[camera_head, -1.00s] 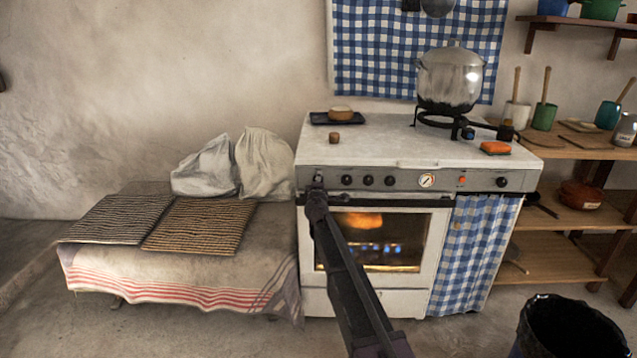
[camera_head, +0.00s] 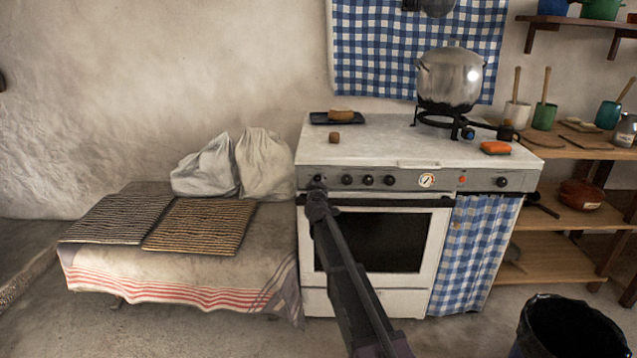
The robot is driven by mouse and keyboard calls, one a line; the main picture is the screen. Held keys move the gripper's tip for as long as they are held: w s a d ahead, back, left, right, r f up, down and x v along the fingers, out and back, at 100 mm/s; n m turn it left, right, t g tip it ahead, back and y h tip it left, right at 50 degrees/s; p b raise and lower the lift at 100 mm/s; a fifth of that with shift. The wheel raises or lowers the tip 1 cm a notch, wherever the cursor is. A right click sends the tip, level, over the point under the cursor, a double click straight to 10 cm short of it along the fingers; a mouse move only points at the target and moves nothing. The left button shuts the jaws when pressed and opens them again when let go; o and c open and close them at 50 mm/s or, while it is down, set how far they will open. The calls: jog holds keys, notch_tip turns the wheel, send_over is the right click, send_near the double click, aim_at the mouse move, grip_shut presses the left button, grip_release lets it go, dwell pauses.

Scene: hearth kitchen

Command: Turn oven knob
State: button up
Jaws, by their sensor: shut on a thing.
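The white oven (camera_head: 427,290) stands against the wall with a grey control panel (camera_head: 400,180) along its top front. Several black knobs sit on the panel. My gripper (camera_head: 317,183) is at the panel's left end, shut on the leftmost oven knob (camera_head: 318,178), which it mostly hides. My arm comes up from the bottom of the view and crosses the oven door. The oven window (camera_head: 395,240) is dark. A round white dial (camera_head: 427,180) and a small red light (camera_head: 462,180) are on the right half of the panel.
A large metal pot (camera_head: 449,78) stands on a burner on the oven top, with an orange sponge (camera_head: 496,148) nearby. A cloth-covered bench (camera_head: 190,268) is close on the left. A black bin (camera_head: 570,330) stands at the front right, before the wooden shelves (camera_head: 560,262).

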jog(key=shift+w, duration=0.15)
jog(key=o, duration=1.1)
jog(key=shift+o, duration=0.2)
jog(key=shift+s, duration=0.25)
jog(key=s, duration=1.1)
jog(key=shift+s, duration=0.35)
